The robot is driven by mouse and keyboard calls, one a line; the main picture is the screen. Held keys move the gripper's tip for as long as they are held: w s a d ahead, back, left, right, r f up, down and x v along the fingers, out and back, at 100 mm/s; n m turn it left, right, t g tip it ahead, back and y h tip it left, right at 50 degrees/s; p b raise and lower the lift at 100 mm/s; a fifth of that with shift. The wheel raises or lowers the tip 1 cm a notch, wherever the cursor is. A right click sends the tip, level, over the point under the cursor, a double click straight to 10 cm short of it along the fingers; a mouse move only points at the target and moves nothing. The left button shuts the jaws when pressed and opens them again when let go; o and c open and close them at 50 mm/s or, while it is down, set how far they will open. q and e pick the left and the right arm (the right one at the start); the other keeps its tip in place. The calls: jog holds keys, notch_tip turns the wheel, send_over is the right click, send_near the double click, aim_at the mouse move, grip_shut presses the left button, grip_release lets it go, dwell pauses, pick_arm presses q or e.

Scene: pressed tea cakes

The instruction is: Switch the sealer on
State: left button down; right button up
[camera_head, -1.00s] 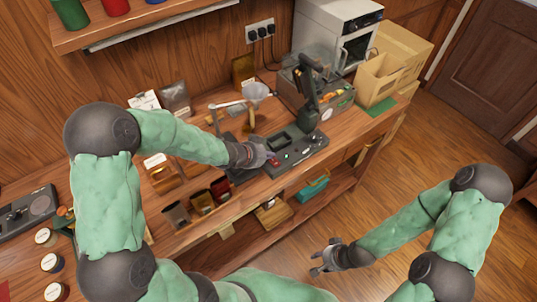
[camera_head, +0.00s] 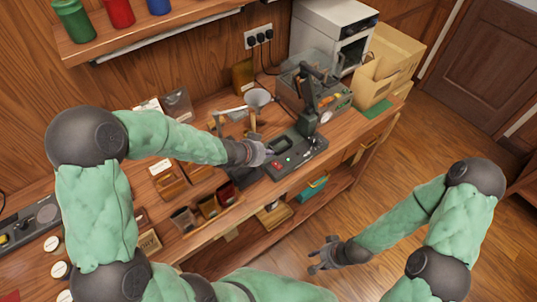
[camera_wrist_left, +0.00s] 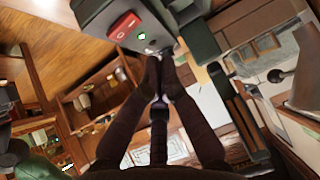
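The sealer (camera_head: 300,150) is a dark grey machine with an upright lever arm, on the bench right of centre. Its red switch (camera_head: 277,164) sits at the front left of its top, beside a small green light (camera_head: 288,159). In the left wrist view the red rocker switch (camera_wrist_left: 123,25) has pale marks, and the green light (camera_wrist_left: 141,36) looks lit. My left gripper (camera_head: 270,151) is beside the sealer's left end, close to the switch but apart from it in the wrist view. Its fingertips (camera_wrist_left: 159,65) are together with nothing between them. My right gripper (camera_head: 322,258) is open and empty over the floor.
A funnel (camera_head: 258,98) on a stand is behind my left gripper. Small open boxes (camera_head: 208,205) stand at the bench front. A grey machine (camera_head: 325,90), a white oven (camera_head: 330,35) and cardboard boxes (camera_head: 390,65) are at the right. The floor at right is free.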

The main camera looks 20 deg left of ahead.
pick_arm(q)
jog(key=w+a+p+v, duration=0.1)
jog(key=p+v, duration=0.3)
jog(key=v, duration=0.3)
jog(key=shift+s+r, duration=0.2)
jog(key=shift+r, duration=0.3)
pick_arm(e)
jog(key=r, duration=0.4)
jog(key=shift+w+d+r, duration=0.15)
jog(key=shift+d+r, duration=0.05)
jog(key=shift+r, duration=0.2)
pick_arm(q)
jog(key=shift+a, duration=0.2)
